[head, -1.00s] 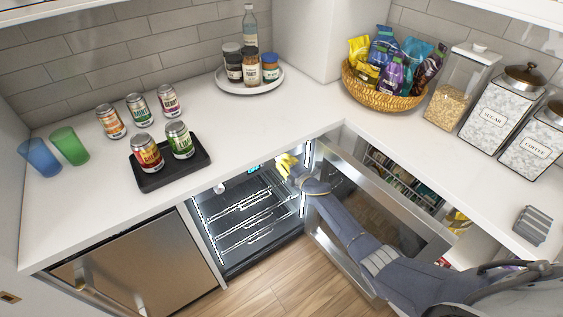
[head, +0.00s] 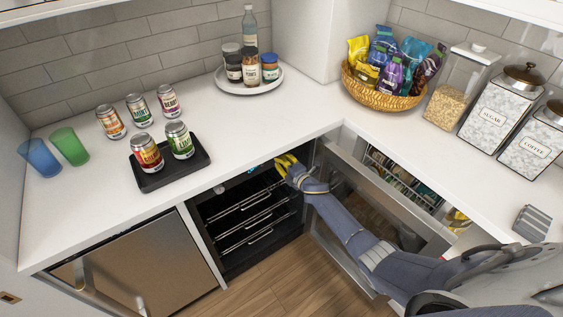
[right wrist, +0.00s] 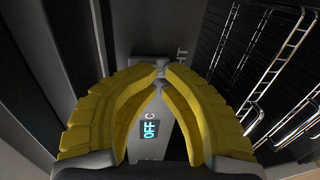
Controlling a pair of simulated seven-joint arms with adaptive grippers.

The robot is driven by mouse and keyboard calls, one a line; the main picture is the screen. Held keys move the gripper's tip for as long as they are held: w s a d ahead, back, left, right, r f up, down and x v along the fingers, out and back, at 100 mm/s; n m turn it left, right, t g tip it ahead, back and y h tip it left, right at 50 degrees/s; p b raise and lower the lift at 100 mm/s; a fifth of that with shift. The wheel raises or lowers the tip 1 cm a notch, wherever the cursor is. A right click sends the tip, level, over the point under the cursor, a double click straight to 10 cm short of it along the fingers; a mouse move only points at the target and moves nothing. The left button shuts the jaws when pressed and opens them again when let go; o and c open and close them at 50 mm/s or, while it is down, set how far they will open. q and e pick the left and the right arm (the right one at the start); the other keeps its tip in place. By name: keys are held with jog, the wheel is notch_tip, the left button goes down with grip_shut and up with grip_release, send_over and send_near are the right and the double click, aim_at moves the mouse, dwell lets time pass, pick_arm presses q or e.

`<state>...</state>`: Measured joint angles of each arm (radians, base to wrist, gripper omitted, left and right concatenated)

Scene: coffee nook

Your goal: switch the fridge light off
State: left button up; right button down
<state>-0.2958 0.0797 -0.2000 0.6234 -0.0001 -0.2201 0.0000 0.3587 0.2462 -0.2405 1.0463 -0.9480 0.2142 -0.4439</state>
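The under-counter fridge (head: 250,215) stands open, and its interior is dark in the head view. My right gripper (head: 281,162) has yellow fingers and reaches to the top right of the fridge opening, under the counter edge. In the right wrist view its fingertips (right wrist: 161,78) come together, with nothing seen between them. They are at a small grey switch piece (right wrist: 148,63), which they partly cover; contact cannot be told. My left gripper is not in view.
The open fridge door (head: 380,215) stands to the right of my right forearm. The counter (head: 270,115) overhangs the fridge. A black tray (head: 193,176) with two cans sits on the counter. Wire racks (right wrist: 265,90) lie inside the fridge.

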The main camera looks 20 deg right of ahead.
jog(key=shift+w+a, duration=0.1)
jog(key=shift+a, duration=0.15)
dwell(0.8)
jog(key=f+v, duration=0.3)
jog(key=v, duration=1)
jog(key=shift+s+d, duration=0.3)
jog(key=shift+s, duration=0.3)
jog(key=shift+f, duration=0.1)
jog(key=r, duration=0.4)
jog(key=shift+s+d, duration=0.3)
jog(key=shift+s, duration=0.1)
jog(key=shift+w, duration=0.1)
